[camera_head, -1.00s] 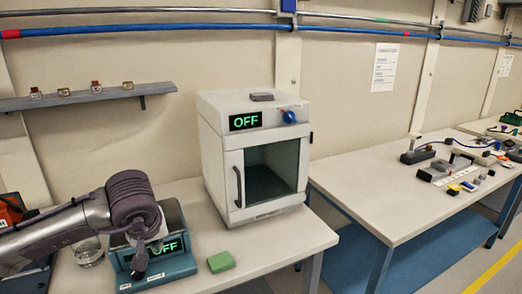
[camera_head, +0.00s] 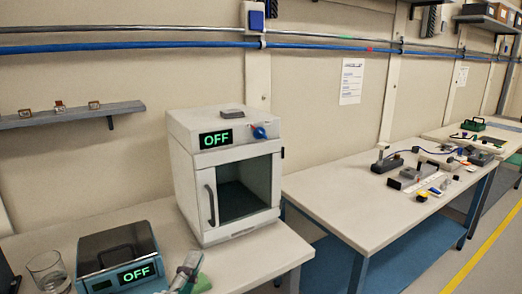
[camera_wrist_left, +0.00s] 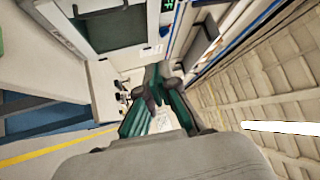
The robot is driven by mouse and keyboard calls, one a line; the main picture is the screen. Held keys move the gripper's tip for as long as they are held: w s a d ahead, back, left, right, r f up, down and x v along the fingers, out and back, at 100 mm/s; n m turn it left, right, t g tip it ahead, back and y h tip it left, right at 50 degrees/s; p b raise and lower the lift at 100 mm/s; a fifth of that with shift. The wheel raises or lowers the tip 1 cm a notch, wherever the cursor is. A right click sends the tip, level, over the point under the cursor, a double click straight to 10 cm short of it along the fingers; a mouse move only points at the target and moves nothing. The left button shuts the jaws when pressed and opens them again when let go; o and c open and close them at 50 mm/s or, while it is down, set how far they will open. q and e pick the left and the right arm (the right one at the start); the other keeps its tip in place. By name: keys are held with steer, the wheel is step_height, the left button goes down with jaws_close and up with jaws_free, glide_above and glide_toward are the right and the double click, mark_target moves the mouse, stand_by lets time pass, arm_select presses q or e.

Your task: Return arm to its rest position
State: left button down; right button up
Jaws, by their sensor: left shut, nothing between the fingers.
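My left gripper (camera_head: 187,268) shows at the bottom edge of the head view, in front of the table's front part. It is shut and empty. Its dark green fingers meet in the left wrist view (camera_wrist_left: 156,78), with nothing between them. Most of my left arm is outside the head view. My right gripper is not in view.
A teal device (camera_head: 118,258) reading OFF stands left of the gripper, with a glass beaker (camera_head: 47,272) beside it. A white oven (camera_head: 228,175) reading OFF stands behind. Another table (camera_head: 340,205) is at right.

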arm_select(q)
steer(key=s+a+f+n+g+y, duration=0.35)
steer(key=f+n, duration=0.25)
steer(key=f, duration=0.3)
steer(key=s+a+f+n+g+y, duration=0.25)
steer(key=a+f+n+g, duration=0.2)
steer(key=f, duration=0.45)
steer(key=s+f+n+g+h, duration=0.1)
steer(key=s+f+n+g, duration=0.2)
steer(key=s+f+g, duration=0.45)
steer(key=s+f+n+g, duration=0.2)
steer(key=s+f+n, duration=0.25)
steer(key=s, duration=0.65)
step_height(320, 180, down, 24)
steer(key=m, duration=0.1)
steer(key=s+a+f+g, duration=0.2)
steer(key=s+a+f, duration=0.1)
steer(key=s+f, duration=1.4)
steer(key=shift+f, duration=0.55)
steer(key=shift+w, duration=0.1)
